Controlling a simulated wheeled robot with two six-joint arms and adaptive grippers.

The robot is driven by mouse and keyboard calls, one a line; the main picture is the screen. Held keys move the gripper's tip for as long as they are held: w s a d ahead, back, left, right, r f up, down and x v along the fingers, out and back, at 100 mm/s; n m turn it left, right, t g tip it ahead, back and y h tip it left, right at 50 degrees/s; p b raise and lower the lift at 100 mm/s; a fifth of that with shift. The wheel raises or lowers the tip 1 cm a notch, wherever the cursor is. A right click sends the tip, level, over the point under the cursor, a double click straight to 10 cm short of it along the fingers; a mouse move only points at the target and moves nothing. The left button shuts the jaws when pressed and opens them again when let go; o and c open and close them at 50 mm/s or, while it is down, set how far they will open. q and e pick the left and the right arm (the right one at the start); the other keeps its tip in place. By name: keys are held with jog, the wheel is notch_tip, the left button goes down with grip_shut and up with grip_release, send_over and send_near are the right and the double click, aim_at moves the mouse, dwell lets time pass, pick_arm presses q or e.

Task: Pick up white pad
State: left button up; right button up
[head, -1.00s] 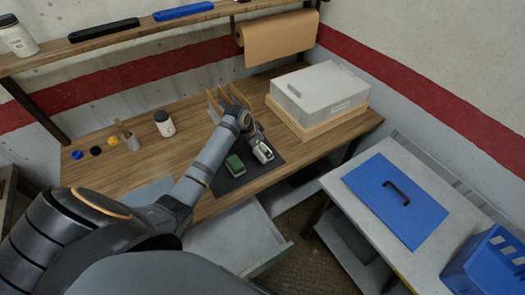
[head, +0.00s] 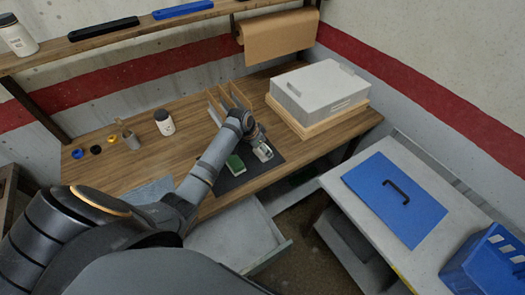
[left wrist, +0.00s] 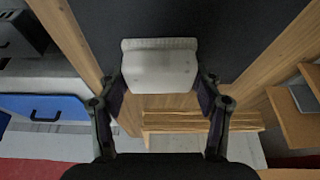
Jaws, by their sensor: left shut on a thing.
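The white pad (left wrist: 160,68) is between the two fingers of my left gripper (left wrist: 162,82), with a finger against each side, in the left wrist view. In the head view my left gripper (head: 263,153) is shut on it, low over the dark mat (head: 237,182) on the wooden bench. I cannot tell whether the pad still touches the mat. A green block with a pale edge (head: 234,163) lies on the mat, to the left of the gripper. My right gripper is not in view.
A grey box (head: 318,88) on a wooden base stands right of the mat. Wooden dividers (head: 232,97) stand behind my gripper. A white jar (head: 164,122) is to the left. An open drawer (head: 240,240) juts out below the bench.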

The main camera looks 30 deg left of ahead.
pick_arm(q)
jog(key=shift+r+b, duration=0.35)
jog(key=shift+r, duration=0.1)
jog(key=s+d+r+b, duration=0.3)
jog(key=s+d+r, duration=0.6)
jog(key=r, duration=0.3)
jog(key=shift+s+d, duration=0.15)
jog(key=shift+d, duration=0.6)
